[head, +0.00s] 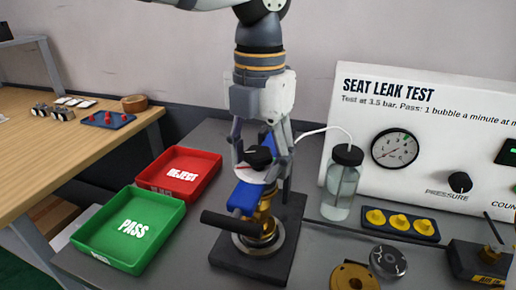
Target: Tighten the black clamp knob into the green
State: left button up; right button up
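The black clamp knob (259,156) sits near the top of the test stand, in the middle of the head view. A pale dial face (249,173) with a red mark shows just below it. I cannot make out a green zone there. My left gripper (260,163) points down from above, with one finger on each side of the knob. Whether the fingers touch the knob or stand slightly apart is unclear. Below are a blue bar (246,194), a brass body (262,218) and a black handle (230,224). My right gripper is not in view.
A green PASS tray (101,252) and a red REJECT tray (208,163) lie left of the stand's dark base (240,268). A bottle with a tube (342,185) stands close at the right, before the white gauge panel (450,110). Brass parts (353,278) lie at front right.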

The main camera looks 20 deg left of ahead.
pick_arm(q)
jog(key=shift+r, duration=0.25)
